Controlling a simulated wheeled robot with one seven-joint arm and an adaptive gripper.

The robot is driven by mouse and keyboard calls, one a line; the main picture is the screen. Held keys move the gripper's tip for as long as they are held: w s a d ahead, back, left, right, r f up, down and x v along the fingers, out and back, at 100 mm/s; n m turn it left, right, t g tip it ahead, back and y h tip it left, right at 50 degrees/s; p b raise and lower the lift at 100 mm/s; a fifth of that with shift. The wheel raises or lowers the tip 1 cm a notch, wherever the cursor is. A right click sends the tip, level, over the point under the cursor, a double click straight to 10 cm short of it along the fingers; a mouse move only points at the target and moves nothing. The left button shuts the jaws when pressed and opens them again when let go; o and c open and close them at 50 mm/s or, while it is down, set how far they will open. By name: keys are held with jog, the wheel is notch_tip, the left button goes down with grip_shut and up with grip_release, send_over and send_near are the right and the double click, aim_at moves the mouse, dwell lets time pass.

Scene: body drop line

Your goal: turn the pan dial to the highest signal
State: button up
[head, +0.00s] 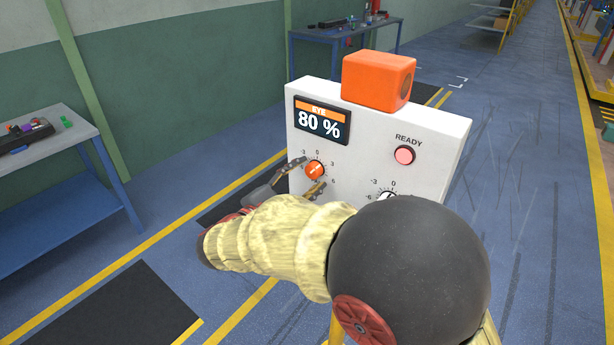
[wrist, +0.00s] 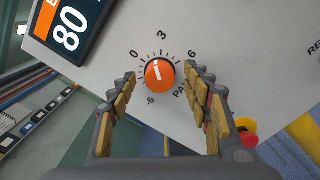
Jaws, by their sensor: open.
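The orange pan dial (head: 314,170) sits on the front of a white panel box (head: 355,150). It shows large in the wrist view (wrist: 160,74), with a white pointer line that seems to lie between 0 and 3. The display (head: 321,123) reads "EYE 80 %". My gripper (head: 300,178) is open in front of the panel. In the wrist view its fingers (wrist: 161,76) stand on either side of the dial, with a gap to it on each side. My arm hides the lower part of the panel in the head view.
A pink READY lamp (head: 404,155) and a second, white dial (head: 388,197), partly hidden by my arm, are on the panel. An orange block (head: 378,80) stands on top. A red and yellow button (wrist: 245,128) shows beside the right finger. Blue tables stand left and behind.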

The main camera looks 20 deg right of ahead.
jog(key=v, duration=1.1)
jog(key=shift+a, duration=0.2)
jog(key=shift+f, duration=0.1)
jog(key=s+d+f+m+g+y, duration=0.4)
jog(key=s+f+g+y, duration=0.4)
jog(key=s+f, duration=0.65)
jog(key=s+d+r+m+t+y, duration=0.3)
jog(key=s+d+r+m+y, duration=0.3)
jog(key=m, duration=0.5)
notch_tip(320, 180, up, 3)
jog(key=shift+s+r+y, duration=0.1)
jog(key=shift+s+y, duration=0.2)
jog(key=shift+s, duration=0.8)
dwell(0.7)
